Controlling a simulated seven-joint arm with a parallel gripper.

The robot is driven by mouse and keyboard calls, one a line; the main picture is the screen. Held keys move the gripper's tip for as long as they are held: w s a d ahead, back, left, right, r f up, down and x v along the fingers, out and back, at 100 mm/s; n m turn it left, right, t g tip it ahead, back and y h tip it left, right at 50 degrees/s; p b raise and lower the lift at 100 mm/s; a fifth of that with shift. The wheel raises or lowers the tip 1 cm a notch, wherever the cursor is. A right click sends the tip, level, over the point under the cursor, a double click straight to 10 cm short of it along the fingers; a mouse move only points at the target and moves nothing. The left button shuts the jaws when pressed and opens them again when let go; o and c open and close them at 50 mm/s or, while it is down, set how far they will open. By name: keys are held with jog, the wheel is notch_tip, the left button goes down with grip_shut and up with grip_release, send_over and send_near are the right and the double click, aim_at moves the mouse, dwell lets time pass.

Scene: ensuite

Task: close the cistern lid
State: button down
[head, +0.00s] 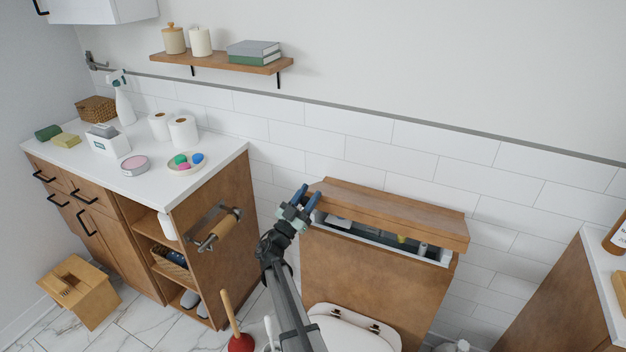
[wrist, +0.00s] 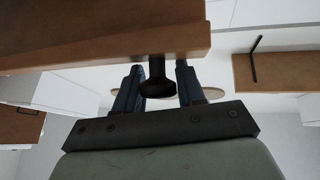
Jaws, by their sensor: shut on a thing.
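The wooden cistern lid (head: 395,212) is partly open, tilted above the wood-fronted cistern (head: 365,270). A gap below its front edge shows the white inner rim (head: 432,260) and some fittings inside. My gripper (head: 304,199) is at the lid's left end. In the wrist view the underside or edge of the lid (wrist: 100,35) fills the top. A black knob (wrist: 157,82) on the lid sits between the two blue fingers of my gripper (wrist: 158,88), which is shut on it. In the head view the knob is hidden by the gripper.
The white toilet seat lid (head: 350,332) is below the cistern front. A vanity (head: 220,250) with a toilet roll holder (head: 215,229) stands left of my arm, with a plunger (head: 238,340) on the floor. A wooden shelf (head: 215,62) is on the wall above. Another cabinet (head: 560,290) stands right.

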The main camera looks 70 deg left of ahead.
notch_tip(320, 180, down, 10)
jog(key=s+d+m+t, duration=0.1)
jog(key=d+t, duration=0.1)
jog(key=t, duration=0.1)
jog(key=shift+s+r, duration=0.25)
jog(key=shift+s, duration=0.15)
jog(key=shift+w+f, duration=0.1)
jog(key=shift+f, duration=0.05)
jog(key=c, duration=0.8)
grip_release()
jog(key=shift+a+y, duration=0.1)
jog(key=shift+y, duration=0.2)
jog(key=shift+a, duration=0.1)
jog(key=shift+m, duration=0.3)
jog(key=v, duration=1.4)
jog(key=shift+d+r, duration=0.2)
jog(key=shift+d, duration=0.05)
